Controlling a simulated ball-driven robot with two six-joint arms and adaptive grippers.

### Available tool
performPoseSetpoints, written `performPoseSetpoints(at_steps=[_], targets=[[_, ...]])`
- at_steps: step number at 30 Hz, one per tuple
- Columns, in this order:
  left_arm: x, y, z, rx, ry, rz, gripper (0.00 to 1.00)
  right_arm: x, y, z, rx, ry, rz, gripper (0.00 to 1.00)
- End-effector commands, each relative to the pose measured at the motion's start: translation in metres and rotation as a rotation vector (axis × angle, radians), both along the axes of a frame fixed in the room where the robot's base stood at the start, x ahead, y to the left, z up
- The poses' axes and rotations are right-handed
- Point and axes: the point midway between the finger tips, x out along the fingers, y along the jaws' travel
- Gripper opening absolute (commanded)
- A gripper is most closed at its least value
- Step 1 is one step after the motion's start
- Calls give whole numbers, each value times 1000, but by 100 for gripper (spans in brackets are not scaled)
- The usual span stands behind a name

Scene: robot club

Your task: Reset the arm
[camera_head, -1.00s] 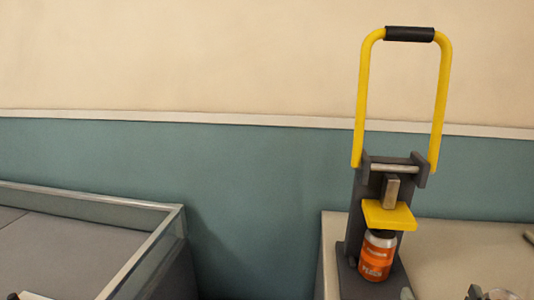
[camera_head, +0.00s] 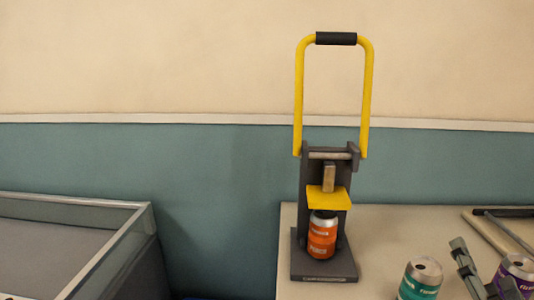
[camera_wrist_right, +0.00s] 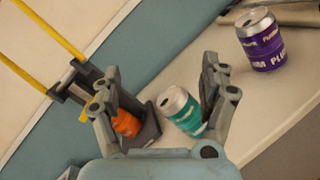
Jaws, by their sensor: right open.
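My right gripper (camera_head: 482,268) is at the lower right of the head view, partly cut off by the bottom edge. It is open, with its fingers spread in the right wrist view (camera_wrist_right: 163,82). Nothing is gripped. A teal can (camera_head: 420,280) stands left of it in the head view and shows beyond and between the fingers in the wrist view (camera_wrist_right: 180,110). A can press (camera_head: 309,262) with a raised yellow handle (camera_head: 299,95) stands farther left, apart from the gripper. An orange can (camera_head: 321,237) is upright under its yellow plate (camera_head: 328,198). My left gripper is out of view.
A purple can (camera_head: 517,268) stands at the right, partly behind the gripper; it shows whole in the wrist view (camera_wrist_right: 261,40). A flat framed board (camera_head: 485,227) lies at the right of the counter (camera_head: 400,228). A glass-sided case (camera_head: 110,255) stands at the left, across a gap.

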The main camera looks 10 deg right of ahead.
Motion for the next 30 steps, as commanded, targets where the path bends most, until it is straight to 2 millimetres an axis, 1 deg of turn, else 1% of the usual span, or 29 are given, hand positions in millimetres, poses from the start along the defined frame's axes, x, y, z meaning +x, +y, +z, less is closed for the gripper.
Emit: performPoseSetpoints(at_steps=[1,5,7,8,9,10,12,14,15,18,23,28,29,30], targets=[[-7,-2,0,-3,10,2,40,-5,-10,4,84,-42,-42,78],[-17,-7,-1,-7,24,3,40,-24,-38,2,390,-168,-190,78],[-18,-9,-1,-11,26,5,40,-37,-50,-6,611,-240,-296,78],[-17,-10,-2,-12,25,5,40,-43,-52,-12,713,-265,-345,78],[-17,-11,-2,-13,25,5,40,-51,-53,-21,851,-295,-412,78],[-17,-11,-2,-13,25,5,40,-56,-51,-29,951,-310,-462,78],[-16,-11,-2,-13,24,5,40,-67,-41,-45,1158,-324,-568,78],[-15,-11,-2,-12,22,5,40,-76,-29,-56,1302,-318,-647,78],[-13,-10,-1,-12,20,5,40,-80,-20,-62,1385,-307,-693,78],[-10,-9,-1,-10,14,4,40,-91,4,-72,1554,-266,-794,78],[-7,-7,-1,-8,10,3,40,-107,43,-78,1756,-171,-927,78],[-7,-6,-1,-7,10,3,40,-126,83,-76,1914,-42,-1047,78],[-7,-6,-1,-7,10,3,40,-126,85,-82,1920,-31,-1062,78],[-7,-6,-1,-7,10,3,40,-123,82,-97,1912,-34,-1068,78]])
